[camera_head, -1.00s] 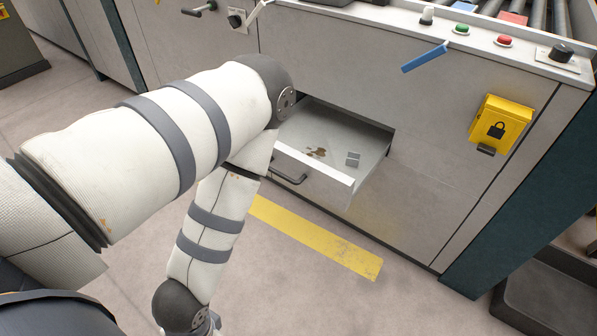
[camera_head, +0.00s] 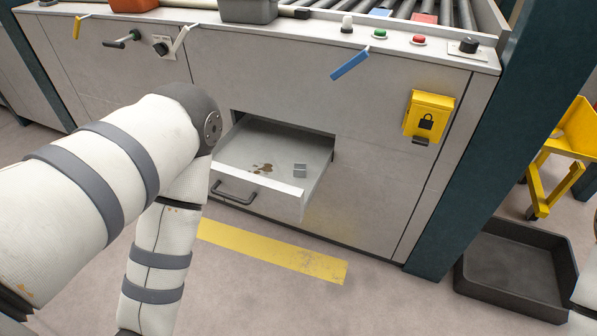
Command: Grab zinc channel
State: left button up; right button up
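A small grey metal piece, which looks like the zinc channel (camera_head: 300,170), lies in an open drawer (camera_head: 234,158) of the machine. It sits right of a brown stain on the drawer floor, and nothing touches it. My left arm comes in from the left, bends at the elbow beside the drawer's left side and runs down out of the picture. Its gripper is below the frame, so its state is hidden. My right gripper is not in view; only a white piece, perhaps my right arm, shows at the right edge.
The drawer juts out with a dark handle (camera_head: 234,194) on its front. A blue lever (camera_head: 350,65) and yellow lock box (camera_head: 427,115) stick out above it. A black tray (camera_head: 512,268) and yellow cart (camera_head: 563,143) stand at right. Floor before the drawer is clear, with a yellow stripe (camera_head: 272,251).

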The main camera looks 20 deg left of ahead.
aim_at(300, 170)
jog(key=i+j, duration=0.15)
jog(key=j, duration=0.3)
jog(key=i+j+z, duration=0.1)
jog(key=j, duration=0.4)
jog(key=i+j, duration=0.1)
jog(key=j, duration=0.35)
jog(key=i+j, duration=0.1)
jog(key=i, duration=0.45)
